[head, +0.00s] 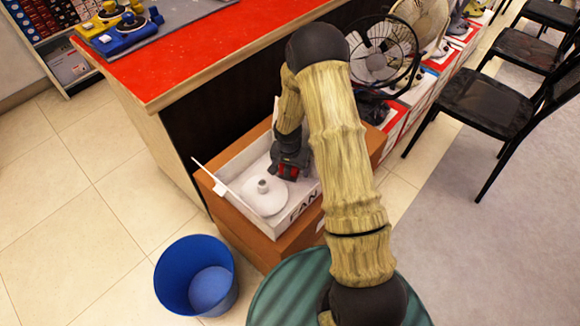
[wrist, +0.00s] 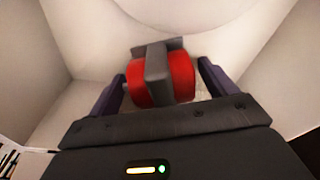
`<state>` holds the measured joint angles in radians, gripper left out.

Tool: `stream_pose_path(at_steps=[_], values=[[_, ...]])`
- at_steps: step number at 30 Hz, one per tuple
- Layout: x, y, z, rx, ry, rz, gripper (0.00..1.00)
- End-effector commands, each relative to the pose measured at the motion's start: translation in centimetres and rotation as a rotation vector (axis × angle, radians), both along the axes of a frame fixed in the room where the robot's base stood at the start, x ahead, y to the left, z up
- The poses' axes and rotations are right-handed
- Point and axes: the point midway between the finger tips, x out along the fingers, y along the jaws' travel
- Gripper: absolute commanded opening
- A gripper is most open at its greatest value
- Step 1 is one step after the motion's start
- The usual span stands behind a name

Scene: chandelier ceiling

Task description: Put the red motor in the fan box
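The fan box is an open white box (head: 225,172) marked "FAN", in the middle of the head view. A white round fan base (head: 263,198) with a short stub lies inside it. My gripper (head: 289,172) is down inside the box, to the right of the fan base. The red motor (wrist: 178,80), with a grey bar and end piece, is between my two fingers in the wrist view. One finger is close on each side; whether they touch it cannot be told. In the head view the motor shows as small red patches at the fingers.
The fan box stands on a brown carton (head: 258,242) beside a red-topped counter (head: 190,60). A blue bin (head: 196,275) stands on the floor at lower left. A green striped round top (head: 290,295) is in front. Fans (head: 383,50) and black chairs (head: 490,100) are at right.

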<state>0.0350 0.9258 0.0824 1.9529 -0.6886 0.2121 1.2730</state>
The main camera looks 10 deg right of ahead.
Motion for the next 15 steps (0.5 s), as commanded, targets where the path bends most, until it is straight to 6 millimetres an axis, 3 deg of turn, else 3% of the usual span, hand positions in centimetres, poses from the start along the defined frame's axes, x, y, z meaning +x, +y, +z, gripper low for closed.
stream_pose_path(at_steps=[10, 15], values=[[0.0, 0.2, 0.4, 0.000, 0.000, 0.004, 0.83], [-0.2, 0.3, 2.4, 0.000, -0.001, 0.001, 0.83]])
